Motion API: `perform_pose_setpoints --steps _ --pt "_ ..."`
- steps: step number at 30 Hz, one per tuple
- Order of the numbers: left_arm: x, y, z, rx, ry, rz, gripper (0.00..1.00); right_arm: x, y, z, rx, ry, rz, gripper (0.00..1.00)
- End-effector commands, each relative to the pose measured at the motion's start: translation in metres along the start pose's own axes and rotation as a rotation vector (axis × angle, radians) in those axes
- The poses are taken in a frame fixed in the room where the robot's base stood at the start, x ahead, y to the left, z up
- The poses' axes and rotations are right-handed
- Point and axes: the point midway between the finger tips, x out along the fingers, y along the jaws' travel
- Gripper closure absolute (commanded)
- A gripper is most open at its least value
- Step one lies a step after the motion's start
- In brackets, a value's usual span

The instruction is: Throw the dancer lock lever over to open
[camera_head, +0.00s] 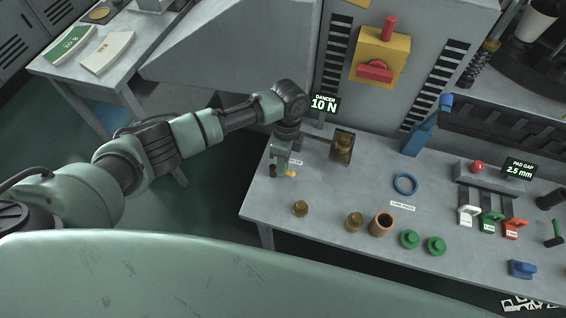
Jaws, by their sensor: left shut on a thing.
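My left arm comes in from the left and reaches down to the left end of the grey bench (330,205). My left gripper (281,172) points down there, closed on the dancer lock lever. Only a small yellow part of the lever (291,174) shows beside the fingers; the gripper hides the rest, so I cannot tell its exact angle. A small white label lies just right of the gripper. The dancer display (323,104) behind it reads 10 N. My right gripper is not in view.
A brown block (342,147) stands right of the gripper. A blue ring (405,184), brass pieces (301,208), a copper-coloured cup (381,224) and green discs (410,239) lie on the bench. A yellow box with a red handle (378,58) is on the cabinet behind.

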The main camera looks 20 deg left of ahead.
Motion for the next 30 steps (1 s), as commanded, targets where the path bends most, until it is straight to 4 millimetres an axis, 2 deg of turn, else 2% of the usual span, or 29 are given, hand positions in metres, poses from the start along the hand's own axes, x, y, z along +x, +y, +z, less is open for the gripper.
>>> perform_pose_setpoints --steps 9,10,12,23,26,30 --pt "-0.002 -0.001 -0.001 0.006 0.000 -0.003 1.00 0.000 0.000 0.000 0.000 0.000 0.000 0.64" --pt "-0.002 -0.001 -0.001 0.006 0.000 -0.003 0.84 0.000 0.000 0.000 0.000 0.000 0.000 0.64" --pt "-0.001 -0.001 -0.001 0.005 0.000 -0.002 0.65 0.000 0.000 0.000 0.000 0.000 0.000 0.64" --pt "-0.003 0.000 0.000 0.003 0.000 -0.001 0.65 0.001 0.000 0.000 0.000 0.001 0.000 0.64" --pt "-0.013 -0.001 -0.001 0.004 0.001 -0.002 0.65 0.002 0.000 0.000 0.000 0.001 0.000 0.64" --pt "-0.037 -0.001 -0.001 0.004 0.001 -0.004 0.65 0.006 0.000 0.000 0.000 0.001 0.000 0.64"
